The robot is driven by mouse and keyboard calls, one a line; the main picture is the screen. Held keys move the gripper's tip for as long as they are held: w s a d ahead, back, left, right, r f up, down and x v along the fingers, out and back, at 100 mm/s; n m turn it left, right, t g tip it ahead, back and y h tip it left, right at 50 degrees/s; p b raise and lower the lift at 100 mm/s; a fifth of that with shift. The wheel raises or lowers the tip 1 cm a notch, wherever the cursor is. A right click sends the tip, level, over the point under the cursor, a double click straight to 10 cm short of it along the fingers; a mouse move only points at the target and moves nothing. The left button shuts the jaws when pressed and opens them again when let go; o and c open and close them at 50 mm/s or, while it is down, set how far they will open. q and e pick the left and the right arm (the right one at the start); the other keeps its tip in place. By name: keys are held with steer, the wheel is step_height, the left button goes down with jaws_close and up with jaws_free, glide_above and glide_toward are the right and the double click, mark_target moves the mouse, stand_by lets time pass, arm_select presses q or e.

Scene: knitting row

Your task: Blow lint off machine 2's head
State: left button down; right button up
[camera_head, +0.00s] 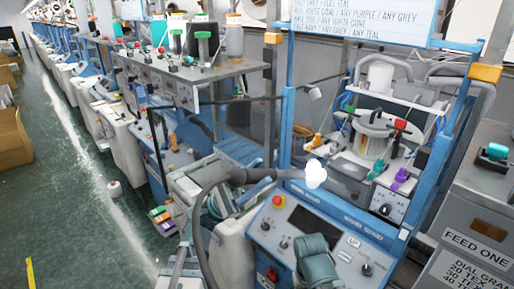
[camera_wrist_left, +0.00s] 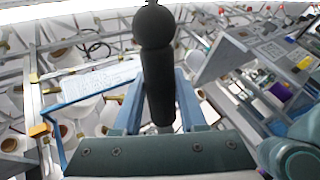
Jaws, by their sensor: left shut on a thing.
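The blue-framed machine at right in the head view carries a round head (camera_head: 376,135) with cones and coloured clips around it. I cannot read a machine number. A dark grey blower tube (camera_head: 268,174) reaches across in front of the frame. A bright white blob (camera_head: 315,172) shows at its right end, below and left of the head; I cannot tell whether it is lint or air. My left gripper (camera_head: 226,188) is around the tube's left part. In the left wrist view its fingers (camera_wrist_left: 160,88) are shut on the dark tube (camera_wrist_left: 158,60), which ends in a ball.
A control panel (camera_head: 300,240) with knobs and a red button stands below the head. A sign (camera_head: 360,18) hangs above. A grey cabinet (camera_head: 478,215) is at the right. A row of machines runs back left beside the open green floor (camera_head: 70,190).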

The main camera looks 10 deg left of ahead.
arm_select(q)
step_height(320, 180, up, 2)
steer(key=shift+s+r+p, duration=0.1)
steer(key=shift+r+p, duration=0.15)
steer(key=shift+p, duration=0.2)
steer(key=shift+f, duration=0.2)
steer(key=shift+w+d+f+b, duration=0.15)
steer(key=shift+w+f+b, duration=0.1)
steer(key=shift+w+b, duration=0.2)
steer(key=shift+w+d+f+b, duration=1.1)
steer(key=shift+w+d, duration=0.25)
steer(key=shift+w, duration=0.45)
steer(key=shift+w+d+f+b, duration=1.05)
steer(key=shift+w+d, duration=0.25)
steer(key=shift+w, duration=0.5)
steer(key=shift+w+d+f+b, duration=1.1)
steer(key=shift+w+d, duration=0.25)
steer(key=shift+w, duration=0.45)
arm_select(e)
steer(key=shift+f, duration=2.45)
